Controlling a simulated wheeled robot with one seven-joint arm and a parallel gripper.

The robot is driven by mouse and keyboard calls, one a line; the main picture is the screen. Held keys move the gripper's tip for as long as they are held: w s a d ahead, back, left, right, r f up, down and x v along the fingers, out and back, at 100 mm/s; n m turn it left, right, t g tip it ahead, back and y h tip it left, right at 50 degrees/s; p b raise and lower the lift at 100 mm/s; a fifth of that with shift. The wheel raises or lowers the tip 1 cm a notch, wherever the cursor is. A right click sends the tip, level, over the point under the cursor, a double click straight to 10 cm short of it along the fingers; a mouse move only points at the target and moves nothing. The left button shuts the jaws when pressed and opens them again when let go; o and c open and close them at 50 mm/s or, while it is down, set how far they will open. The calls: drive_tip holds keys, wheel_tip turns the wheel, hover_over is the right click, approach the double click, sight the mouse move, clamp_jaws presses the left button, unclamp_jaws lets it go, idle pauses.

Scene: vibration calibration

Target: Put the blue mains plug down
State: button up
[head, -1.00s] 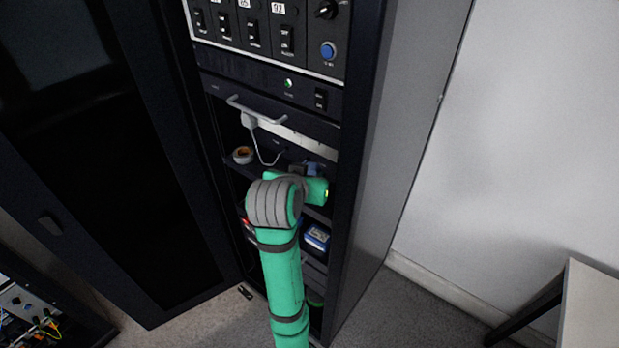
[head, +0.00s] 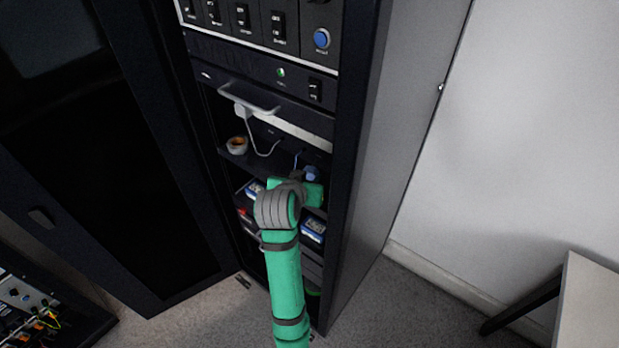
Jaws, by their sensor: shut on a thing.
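The blue mains plug (head: 312,174) shows in the head view just beyond the end of my green arm, inside the rack at the level of the upper shelf. A thin blue cord rises from beside it. My gripper (head: 300,174) is shut on the plug. My wrist hides most of the fingers and the plug's lower side, so I cannot tell whether the plug touches the shelf (head: 262,165).
A white plug (head: 242,111) with a white cord sits in the pale power strip (head: 290,128). A tape roll (head: 237,145) lies on the shelf's left. Blue-and-white boxes (head: 314,229) are below. A handle (head: 250,97) and the rack's side wall (head: 353,190) bound the opening.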

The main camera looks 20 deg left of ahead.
drive_tip(key=shift+f, duration=0.2)
drive_tip(key=shift+w+f, duration=0.1)
drive_tip(key=shift+f, duration=0.25)
drive_tip(key=o, duration=1)
drive_tip(key=shift+s, duration=0.2)
drive_tip(key=shift+r, duration=0.1)
drive_tip(key=shift+r, duration=0.65)
drive_tip(key=v, duration=1.1)
drive_tip(key=shift+s+d+r, duration=0.1)
drive_tip(key=shift+s, duration=0.15)
